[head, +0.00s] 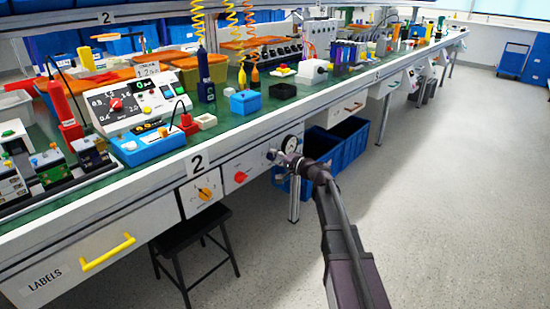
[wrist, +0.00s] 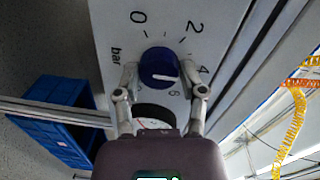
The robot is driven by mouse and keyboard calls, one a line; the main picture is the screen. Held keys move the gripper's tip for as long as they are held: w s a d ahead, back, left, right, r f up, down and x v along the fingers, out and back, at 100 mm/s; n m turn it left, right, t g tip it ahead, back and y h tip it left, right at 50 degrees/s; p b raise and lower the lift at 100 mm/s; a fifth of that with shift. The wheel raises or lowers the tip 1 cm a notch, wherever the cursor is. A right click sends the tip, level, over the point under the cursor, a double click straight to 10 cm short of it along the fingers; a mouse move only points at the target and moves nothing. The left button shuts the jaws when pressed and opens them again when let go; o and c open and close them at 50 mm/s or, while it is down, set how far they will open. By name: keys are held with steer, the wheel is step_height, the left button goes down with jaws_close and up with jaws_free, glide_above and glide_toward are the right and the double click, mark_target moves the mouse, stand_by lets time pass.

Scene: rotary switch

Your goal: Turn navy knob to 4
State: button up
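The navy knob (wrist: 157,66) sits on a white panel in the wrist view, with 0, 2, 4 and 6 printed around it and "bar" at its left. Its white mark lies low on its face, toward the right; I cannot tell exactly which value it points to. The 4 (wrist: 204,70) is right of the knob. My gripper (wrist: 165,80) is open, one finger on each side of the knob, with a gap seen at the right finger. In the head view my gripper (head: 281,157) is at the bench front by a round dial, and the knob is hidden.
Blue bins (head: 340,145) stand under the bench beside my gripper; one also shows in the wrist view (wrist: 58,125). An orange knob (head: 204,194) and a red knob (head: 240,177) are on panels to the left. A dark stool (head: 190,235) stands in front.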

steer(key=shift+o, duration=1.2)
steer(key=shift+m, duration=0.4)
